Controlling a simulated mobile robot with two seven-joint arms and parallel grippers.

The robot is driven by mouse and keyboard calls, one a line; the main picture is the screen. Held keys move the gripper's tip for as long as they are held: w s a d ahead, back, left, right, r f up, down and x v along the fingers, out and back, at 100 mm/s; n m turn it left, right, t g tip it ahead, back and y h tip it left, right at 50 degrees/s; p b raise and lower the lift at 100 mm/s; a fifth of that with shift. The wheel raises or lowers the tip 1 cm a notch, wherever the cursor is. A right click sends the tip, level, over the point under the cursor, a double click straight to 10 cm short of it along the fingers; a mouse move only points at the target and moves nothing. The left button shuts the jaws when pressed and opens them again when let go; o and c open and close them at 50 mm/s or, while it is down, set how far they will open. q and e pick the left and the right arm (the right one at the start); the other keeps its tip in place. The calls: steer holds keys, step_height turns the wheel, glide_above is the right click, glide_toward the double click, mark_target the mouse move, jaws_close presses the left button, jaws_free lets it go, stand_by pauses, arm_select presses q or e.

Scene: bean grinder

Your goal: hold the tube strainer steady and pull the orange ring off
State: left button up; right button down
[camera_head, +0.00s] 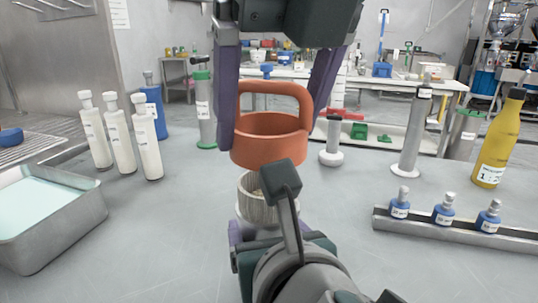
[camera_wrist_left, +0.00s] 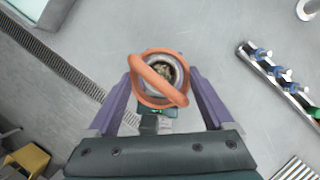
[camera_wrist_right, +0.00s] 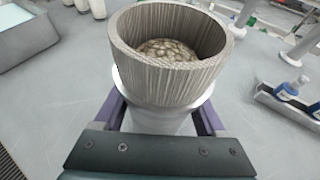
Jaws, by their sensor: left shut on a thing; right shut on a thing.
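The orange ring (camera_head: 268,147) with its arched handle hangs in the air in the head view. My left gripper (camera_head: 272,122) comes from above, with its purple fingers shut on the ring's sides. The tube strainer (camera_head: 254,204), a ribbed beige cup, stands upright just below the ring and looks apart from it. In the left wrist view the ring (camera_wrist_left: 147,89) is between the fingers, with the strainer seen through it. In the right wrist view the strainer (camera_wrist_right: 165,75) has an open top with bean-like pieces inside. My right gripper (camera_wrist_right: 162,112) is shut on its pale lower body.
A metal tray (camera_head: 50,236) with pale liquid is at left, near several white bottles (camera_head: 121,135). A grey cylinder (camera_head: 410,135) stands behind.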

mark_target(270, 83)
arm_select(q)
step_height(270, 83, up, 4)
steer(key=shift+r, duration=0.1)
arm_select(e)
jaws_free()
steer(key=shift+s, duration=0.1)
